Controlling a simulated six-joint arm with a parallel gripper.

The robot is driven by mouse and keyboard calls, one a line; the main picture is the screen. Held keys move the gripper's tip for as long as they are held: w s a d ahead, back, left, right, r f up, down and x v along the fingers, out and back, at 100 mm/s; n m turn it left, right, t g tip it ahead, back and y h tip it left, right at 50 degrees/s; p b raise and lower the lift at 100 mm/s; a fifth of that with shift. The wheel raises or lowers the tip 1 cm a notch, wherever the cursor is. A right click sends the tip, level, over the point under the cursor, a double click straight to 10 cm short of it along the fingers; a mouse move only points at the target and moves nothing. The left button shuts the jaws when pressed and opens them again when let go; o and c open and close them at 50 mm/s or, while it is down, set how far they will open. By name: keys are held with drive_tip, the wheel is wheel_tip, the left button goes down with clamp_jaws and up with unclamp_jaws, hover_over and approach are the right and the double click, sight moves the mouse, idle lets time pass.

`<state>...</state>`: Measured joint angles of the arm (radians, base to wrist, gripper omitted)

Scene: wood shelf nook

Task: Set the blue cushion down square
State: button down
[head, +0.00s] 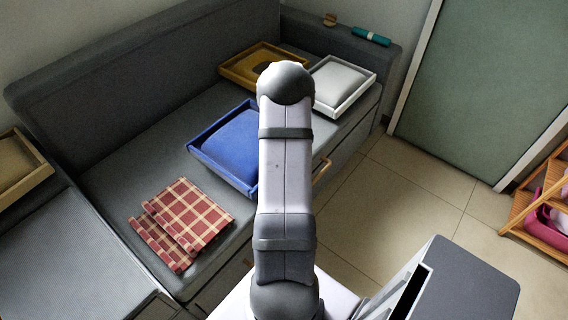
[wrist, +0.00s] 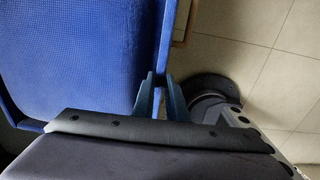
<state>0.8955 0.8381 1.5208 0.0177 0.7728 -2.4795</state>
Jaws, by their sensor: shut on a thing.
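The blue cushion (head: 232,143) has a raised tray-like blue rim and lies at or over the middle of the grey sofa seat. My arm hides its right side in the head view. In the wrist view the cushion (wrist: 85,55) fills the upper left. My gripper (wrist: 161,80) is shut on its rim, one finger on each side, near a corner. The head view hides my gripper behind the arm. I cannot tell whether the cushion's underside touches the seat.
On the grey sofa (head: 100,160), a yellow-brown tray (head: 235,75) and a white tray with a pale cushion (head: 340,82) stand beyond the blue one. A folded red checked cloth (head: 185,220) lies nearer. A teal roll (head: 370,36) lies on the armrest. Tiled floor is at right.

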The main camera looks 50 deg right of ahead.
drive_tip(key=shift+f, duration=1.95)
drive_tip(key=c, duration=1.8)
unclamp_jaws()
drive_tip(key=shift+o, duration=0.2)
wheel_tip(320, 180, up, 12)
drive_tip(key=shift+p, duration=0.4)
drive_tip(key=shift+s, duration=0.1)
